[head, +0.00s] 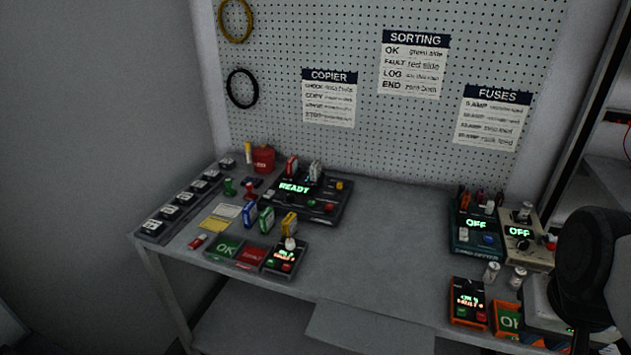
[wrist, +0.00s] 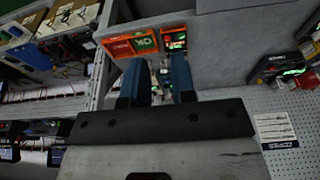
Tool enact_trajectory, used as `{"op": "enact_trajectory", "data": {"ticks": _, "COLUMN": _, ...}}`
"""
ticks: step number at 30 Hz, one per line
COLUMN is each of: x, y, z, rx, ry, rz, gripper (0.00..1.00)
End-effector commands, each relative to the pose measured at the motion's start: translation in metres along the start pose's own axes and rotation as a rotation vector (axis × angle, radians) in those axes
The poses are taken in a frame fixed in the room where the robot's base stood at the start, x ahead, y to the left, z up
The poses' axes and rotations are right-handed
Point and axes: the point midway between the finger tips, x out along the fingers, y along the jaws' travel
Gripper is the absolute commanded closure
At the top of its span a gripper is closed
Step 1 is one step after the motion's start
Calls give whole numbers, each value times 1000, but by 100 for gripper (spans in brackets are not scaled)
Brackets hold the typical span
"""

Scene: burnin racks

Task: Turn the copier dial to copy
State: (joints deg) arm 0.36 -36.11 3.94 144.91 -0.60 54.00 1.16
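The copier (head: 318,208) is a black unit on the back left of the bench, with a green READY display (head: 294,188). Small cartridges stand at its back, and red, green and yellow controls sit on its top. Which of these is the dial is too small to tell. A black unit with a green display, likely the copier, shows at the right edge of the wrist view (wrist: 282,66). My gripper (wrist: 156,78) has two blue fingers held apart with nothing clearly between them. It is far from the copier, over the right side of the bench.
A COPIER sign (head: 329,97) hangs on the pegboard. OK and red trays (head: 238,252) and a small black unit (head: 285,259) stand in front of the copier. Two units reading OFF (head: 500,232) and an orange-framed box (head: 468,302) stand right. The bench middle is clear.

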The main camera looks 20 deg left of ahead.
Motion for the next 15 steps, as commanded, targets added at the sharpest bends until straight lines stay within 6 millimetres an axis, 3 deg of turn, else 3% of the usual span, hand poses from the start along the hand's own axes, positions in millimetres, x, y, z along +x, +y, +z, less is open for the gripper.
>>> {"op": "enact_trajectory", "data": {"ticks": 1, "x": 0, "y": -1, "z": -3, "rx": 1, "ry": -1, "rz": -1, "gripper": 68}}
{"op": "enact_trajectory", "data": {"ticks": 7, "x": -4, "y": -8, "z": -24, "rx": 11, "ry": -10, "rz": -6, "gripper": 40}}
{"op": "enact_trajectory", "data": {"ticks": 15, "x": -10, "y": -32, "z": -81, "rx": 44, "ry": -33, "rz": -16, "gripper": 40}}
